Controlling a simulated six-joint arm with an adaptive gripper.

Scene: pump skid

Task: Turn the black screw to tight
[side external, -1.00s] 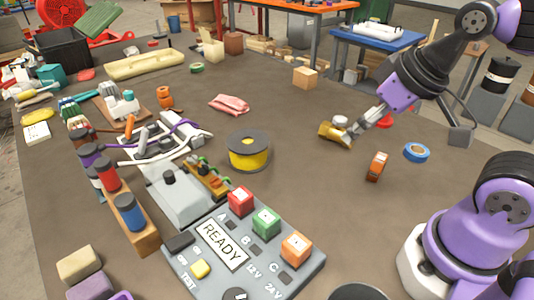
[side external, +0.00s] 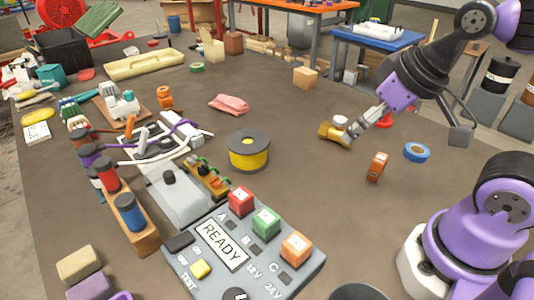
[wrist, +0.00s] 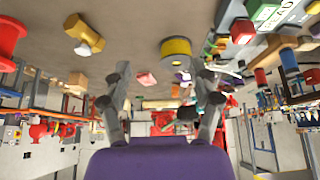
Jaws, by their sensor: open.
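A small black screw head (side external: 168,177) stands upright on a grey block (side external: 180,203) at the left centre of the table in the side view. My gripper (side external: 352,132) is at the right of the table, well away from the screw. In the side view its fingertips appear next to a brass fitting with a white cap (side external: 333,133). In the wrist view my gripper (wrist: 162,85) has its fingers spread apart with nothing between them. The brass fitting (wrist: 80,30) lies off to the left there. I cannot make out the screw clearly in the wrist view.
A yellow spool (side external: 248,158) stands between my gripper and the grey block. A control panel reading READY (side external: 205,265) lies in front, with red, green and orange blocks. A rack of coloured cylinders (side external: 142,235) is left of the screw. Orange and blue tape rolls (side external: 416,152) lie at right.

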